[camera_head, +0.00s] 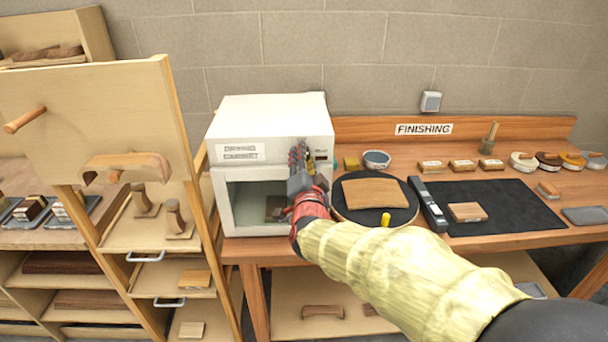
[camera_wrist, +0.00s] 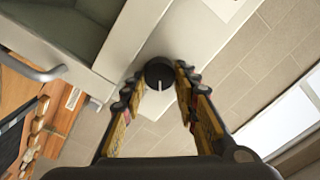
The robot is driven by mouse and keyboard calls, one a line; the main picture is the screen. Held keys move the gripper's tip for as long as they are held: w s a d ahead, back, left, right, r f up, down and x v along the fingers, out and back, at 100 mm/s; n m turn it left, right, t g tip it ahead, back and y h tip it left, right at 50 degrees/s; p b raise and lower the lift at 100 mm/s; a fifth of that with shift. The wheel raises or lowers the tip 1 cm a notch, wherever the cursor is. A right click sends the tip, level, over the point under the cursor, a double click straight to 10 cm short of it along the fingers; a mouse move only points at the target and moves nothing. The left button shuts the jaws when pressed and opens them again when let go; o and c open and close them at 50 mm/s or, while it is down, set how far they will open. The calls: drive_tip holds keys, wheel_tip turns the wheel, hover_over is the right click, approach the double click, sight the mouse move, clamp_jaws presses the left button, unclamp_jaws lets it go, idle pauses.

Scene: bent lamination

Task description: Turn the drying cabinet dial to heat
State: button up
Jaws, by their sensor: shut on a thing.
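The drying cabinet (camera_head: 270,110) is a white box with a windowed door, standing at the left end of the finishing bench in the head view. Its dial (camera_wrist: 159,72) is a round black knob with a white pointer line, seen in the wrist view on a pale panel. My gripper (camera_head: 299,155) is at the right part of the cabinet front and hides the dial in the head view. In the wrist view its fingers (camera_wrist: 158,83) sit either side of the dial, shut on it. The dial's markings are not readable.
A round black turntable (camera_head: 408,214) with a wooden piece stands right of the cabinet, under my arm. A black mat (camera_head: 500,195) lies further right. A wooden shelf unit (camera_head: 172,110) stands close on the left. The cabinet door (camera_head: 240,205) appears shut.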

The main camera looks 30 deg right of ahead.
drive_tip(key=shift+f+m+b, duration=0.15)
drive_tip(key=shift+m+b, duration=3.55)
drive_tip(key=shift+b, duration=0.85)
drive_tip(key=o, duration=1.1)
drive_tip(key=shift+d, duration=0.1)
drive_tip(key=shift+s, duration=0.1)
drive_tip(key=shift+v, duration=3.95)
